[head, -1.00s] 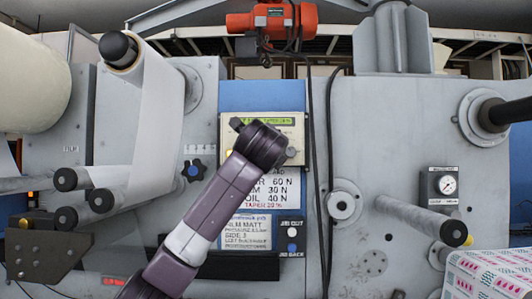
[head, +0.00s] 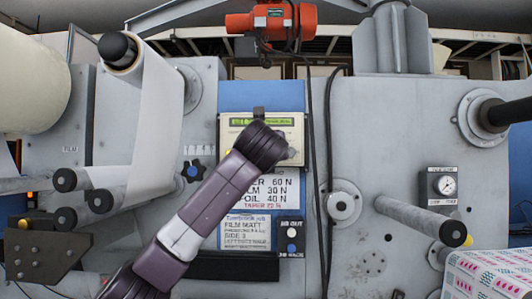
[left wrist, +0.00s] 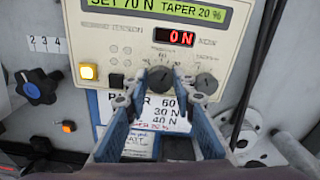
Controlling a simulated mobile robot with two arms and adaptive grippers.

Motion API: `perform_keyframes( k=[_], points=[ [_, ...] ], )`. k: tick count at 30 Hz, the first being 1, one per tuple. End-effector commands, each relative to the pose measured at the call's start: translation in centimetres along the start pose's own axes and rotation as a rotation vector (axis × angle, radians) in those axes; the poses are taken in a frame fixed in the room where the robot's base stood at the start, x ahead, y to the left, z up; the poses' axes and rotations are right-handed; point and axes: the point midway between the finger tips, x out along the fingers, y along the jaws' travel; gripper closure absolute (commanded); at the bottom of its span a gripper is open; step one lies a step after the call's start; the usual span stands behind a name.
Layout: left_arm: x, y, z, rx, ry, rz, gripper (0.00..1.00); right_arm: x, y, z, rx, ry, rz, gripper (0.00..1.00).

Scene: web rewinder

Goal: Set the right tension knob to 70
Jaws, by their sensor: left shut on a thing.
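The cream control panel (head: 288,128) stands in the middle of the machine; it also fills the top of the left wrist view (left wrist: 105,40). Its green screen (left wrist: 215,12) reads SET 70 N, TAPER 20 %. A red display (left wrist: 175,37) below reads 0 N. Two dark round knobs sit side by side under it. The left one (left wrist: 160,77) is between the fingertips of my left gripper (left wrist: 160,86), which is shut on it. The right one (left wrist: 206,83) is free, just right of the fingers. In the head view my wrist hides the fingers and the held knob.
A blue-capped black knob (left wrist: 38,85) is further left. Tension label sheets (head: 270,190) hang below the panel. A black cable (head: 328,180) runs down right of it.

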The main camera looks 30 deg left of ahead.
Motion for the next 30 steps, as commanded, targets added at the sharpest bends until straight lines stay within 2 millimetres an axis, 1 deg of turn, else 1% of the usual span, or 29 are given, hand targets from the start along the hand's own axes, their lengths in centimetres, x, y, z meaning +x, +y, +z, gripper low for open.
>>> perform_keyframes(
  k=[16, 17, 21, 30],
  points=[
    [0.05, 0.01, -0.16, 0.027, 0.003, 0.001, 1.0, 0.01, 0.0, -0.01, 0.0, 0.0, 0.0, 0.6],
    [0.04, 0.01, -0.16, 0.026, 0.003, 0.001, 0.74, 0.01, 0.0, -0.01, 0.0, 0.0, 0.0, 0.6],
    [0.03, 0.01, -0.12, 0.026, 0.002, 0.001, 0.59, 0.01, -0.01, -0.02, 0.0, 0.0, 0.0, 0.6],
    [-0.11, -0.02, -0.02, 0.025, 0.0, 0.0, 0.58, 0.02, -0.07, -0.11, 0.0, 0.001, -0.001, 0.6]
  ],
)
